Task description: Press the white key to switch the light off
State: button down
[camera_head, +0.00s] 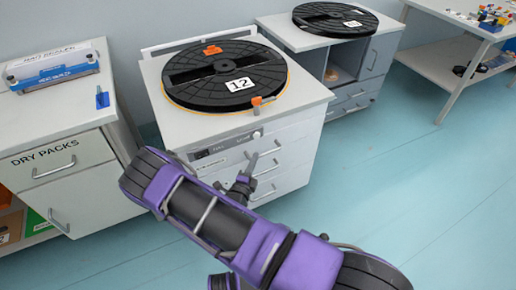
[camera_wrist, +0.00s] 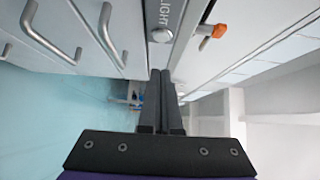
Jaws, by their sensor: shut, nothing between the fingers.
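The white key (camera_head: 257,135) is a small round knob on the front panel of the middle cabinet, near the label LIGHT. In the wrist view the key (camera_wrist: 161,35) shows as a pale round button beside that label, just beyond my fingertips. My gripper (camera_head: 252,158) is in front of the cabinet, a little below the key in the head view. In the wrist view my gripper (camera_wrist: 160,72) is shut and empty, with a visible gap in the picture between its tips and the key. I cannot tell whether the light is on.
A black reel marked 12 (camera_head: 225,72) lies on the middle cabinet (camera_head: 310,92). An orange-tipped part (camera_wrist: 212,30) sticks out near the key. Drawer handles (camera_wrist: 110,38) project from the front. A DRY PACKS cabinet (camera_head: 60,120) stands left; open floor (camera_head: 420,180) lies right.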

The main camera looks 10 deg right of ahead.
jog(key=shift+v, duration=1.9)
jog(key=shift+d, duration=0.1)
